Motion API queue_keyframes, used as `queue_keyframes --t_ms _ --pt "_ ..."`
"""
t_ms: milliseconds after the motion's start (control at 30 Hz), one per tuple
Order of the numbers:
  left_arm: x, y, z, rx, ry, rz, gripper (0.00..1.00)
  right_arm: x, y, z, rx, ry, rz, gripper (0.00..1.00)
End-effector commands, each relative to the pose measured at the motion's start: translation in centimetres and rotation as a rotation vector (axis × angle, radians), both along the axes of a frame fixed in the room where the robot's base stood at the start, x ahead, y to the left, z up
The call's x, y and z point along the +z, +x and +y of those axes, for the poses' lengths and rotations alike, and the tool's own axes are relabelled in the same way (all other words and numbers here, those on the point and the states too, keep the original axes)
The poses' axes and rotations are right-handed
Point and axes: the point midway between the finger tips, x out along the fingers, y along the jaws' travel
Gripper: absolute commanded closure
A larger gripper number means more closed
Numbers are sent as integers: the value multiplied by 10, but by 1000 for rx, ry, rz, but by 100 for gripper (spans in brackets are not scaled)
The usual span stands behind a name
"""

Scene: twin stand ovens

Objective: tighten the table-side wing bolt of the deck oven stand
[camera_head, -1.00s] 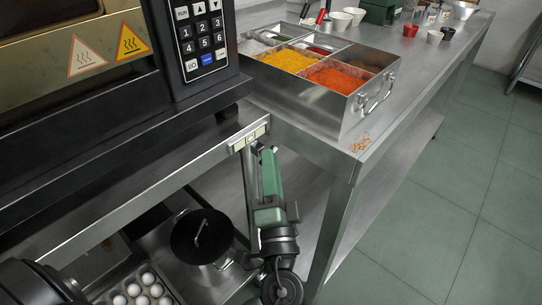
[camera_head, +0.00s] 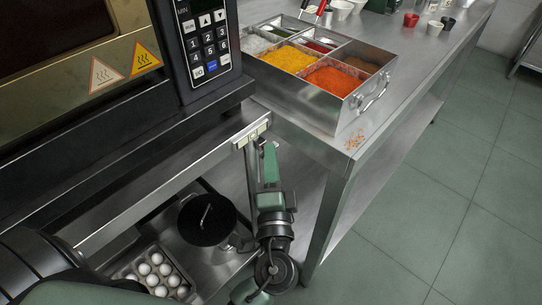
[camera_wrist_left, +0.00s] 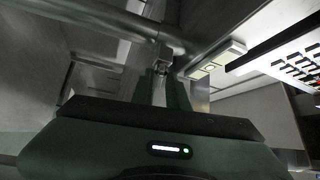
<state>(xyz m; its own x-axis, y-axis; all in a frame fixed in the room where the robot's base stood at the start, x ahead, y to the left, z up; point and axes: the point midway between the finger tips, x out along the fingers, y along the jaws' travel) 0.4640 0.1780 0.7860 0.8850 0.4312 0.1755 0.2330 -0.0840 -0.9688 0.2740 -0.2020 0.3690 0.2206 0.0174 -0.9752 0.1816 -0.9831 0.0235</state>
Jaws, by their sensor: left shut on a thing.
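The deck oven (camera_head: 110,45) sits on a metal stand (camera_head: 165,188) beside the steel table (camera_head: 400,110). My left gripper (camera_head: 268,150) reaches up to the stand's corner nearest the table, just below a small pale level strip (camera_head: 253,134). Its fingers are shut on the wing bolt, which they hide in the head view. In the left wrist view the fingers (camera_wrist_left: 160,88) close at a small metal piece, likely the wing bolt (camera_wrist_left: 161,64), by the stand's post and rail. The bolt's shape and seating are hard to make out. My right gripper is not in view.
A steel spice tray (camera_head: 330,110) stands on the table close above the gripper. Below, a dark-lidded pot (camera_head: 207,220) and an egg tray (camera_head: 127,273) sit on the stand's lower shelf. A table leg (camera_head: 322,220) stands just right of my left arm. Open floor lies further right.

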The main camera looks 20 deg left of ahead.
Motion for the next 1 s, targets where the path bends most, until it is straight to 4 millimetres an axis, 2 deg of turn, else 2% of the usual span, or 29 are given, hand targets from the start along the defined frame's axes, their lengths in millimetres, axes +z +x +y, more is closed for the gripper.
queue_keyframes --t_ms 67,100,167,200,567,633,700,1000 --pt "-1 0 -1 -2 -1 3 100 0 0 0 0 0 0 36" --pt "-1 0 -1 -2 -1 3 82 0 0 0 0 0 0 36" --pt "-1 0 -1 -2 -1 3 66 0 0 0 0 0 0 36" --pt "-1 0 -1 -2 -1 3 62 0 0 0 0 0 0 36" --pt "-2 -4 -2 -1 -1 2 62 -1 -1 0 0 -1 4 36" --pt "-5 -11 -6 -3 0 4 62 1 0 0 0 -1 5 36" --pt "-8 -21 -11 -3 -1 5 62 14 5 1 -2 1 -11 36" --pt "-15 -62 -31 -3 0 3 62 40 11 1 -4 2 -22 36"
